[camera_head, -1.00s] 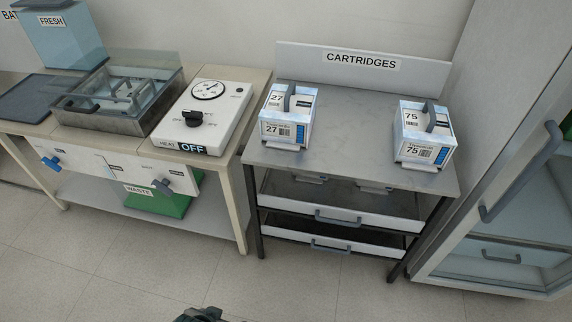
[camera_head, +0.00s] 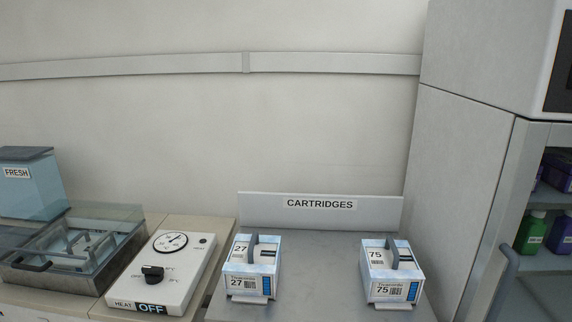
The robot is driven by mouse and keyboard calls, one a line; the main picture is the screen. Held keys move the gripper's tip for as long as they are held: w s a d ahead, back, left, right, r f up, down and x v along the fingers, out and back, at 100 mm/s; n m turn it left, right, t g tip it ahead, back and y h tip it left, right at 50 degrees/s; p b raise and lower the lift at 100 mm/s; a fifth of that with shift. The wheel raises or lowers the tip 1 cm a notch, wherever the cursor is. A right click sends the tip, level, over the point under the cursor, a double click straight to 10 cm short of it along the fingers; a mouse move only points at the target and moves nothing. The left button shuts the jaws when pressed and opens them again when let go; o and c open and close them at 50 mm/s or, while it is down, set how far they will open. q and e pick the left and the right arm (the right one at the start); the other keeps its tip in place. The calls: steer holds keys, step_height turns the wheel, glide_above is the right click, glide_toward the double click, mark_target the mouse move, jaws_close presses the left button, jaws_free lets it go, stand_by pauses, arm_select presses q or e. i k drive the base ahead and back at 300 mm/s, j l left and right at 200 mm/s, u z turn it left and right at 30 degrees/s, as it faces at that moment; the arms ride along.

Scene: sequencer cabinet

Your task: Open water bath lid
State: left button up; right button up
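The water bath (camera_head: 75,272) stands on the bench at the lower left, a metal tub with a clear lid (camera_head: 105,215) and a dark handle (camera_head: 28,263) at its front left. Whether the lid lies fully over the tub or is partly raised is hard to tell from this angle. The heat control box (camera_head: 165,270) beside it has a dial, a black knob and a label reading OFF. Neither of my grippers shows in this view.
A blue FRESH container (camera_head: 30,185) stands behind the bath. Cartridges 27 (camera_head: 238,285) and 75 (camera_head: 380,291) sit on the metal table (camera_head: 315,290) under the CARTRIDGES sign (camera_head: 320,204). A cabinet with bottles (camera_head: 545,230) stands at the right.

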mark_target(15, 263)
steer(key=u, duration=1.45)
